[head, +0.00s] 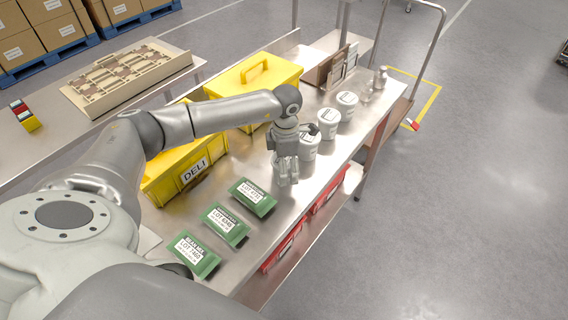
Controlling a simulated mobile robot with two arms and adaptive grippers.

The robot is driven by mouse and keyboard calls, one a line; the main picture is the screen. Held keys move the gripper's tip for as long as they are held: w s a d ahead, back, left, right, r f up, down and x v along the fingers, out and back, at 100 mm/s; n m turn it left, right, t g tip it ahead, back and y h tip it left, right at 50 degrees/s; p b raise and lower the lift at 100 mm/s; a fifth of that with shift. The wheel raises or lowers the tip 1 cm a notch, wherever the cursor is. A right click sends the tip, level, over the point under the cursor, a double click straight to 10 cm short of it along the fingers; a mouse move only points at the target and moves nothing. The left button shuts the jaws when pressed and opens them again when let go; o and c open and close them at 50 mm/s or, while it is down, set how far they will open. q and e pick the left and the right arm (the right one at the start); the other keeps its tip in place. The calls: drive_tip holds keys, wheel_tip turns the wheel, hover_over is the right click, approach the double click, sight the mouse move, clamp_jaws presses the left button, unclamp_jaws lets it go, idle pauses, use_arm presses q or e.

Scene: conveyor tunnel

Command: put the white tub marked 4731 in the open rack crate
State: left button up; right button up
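Three white tubs stand in a row on the steel bench: a near one (310,148), a middle one (328,123) and a far one (346,106). Their labels are too small to read, so I cannot tell which is 4731. My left gripper (287,180) points down over the bench, just left of and in front of the near tub, partly covering it. Its fingers look close together; whether they are shut is unclear. Red crates (326,193) sit on the shelf below the bench edge; their insides are hidden. I cannot tell which is the open rack crate. My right gripper is not in view.
Three green packs (226,224) lie on the near bench. A yellow DELI crate (192,173) and a yellow lidded box (252,76) stand along the left side. A clear pump bottle (380,78) and brown boards (331,66) are at the far end. Floor is clear at right.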

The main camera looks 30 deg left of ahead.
use_arm(q)
drive_tip(key=shift+f, duration=0.5)
drive_tip(key=c, duration=1.2)
drive_tip(key=shift+o, duration=0.2)
drive_tip(key=shift+r, duration=0.15)
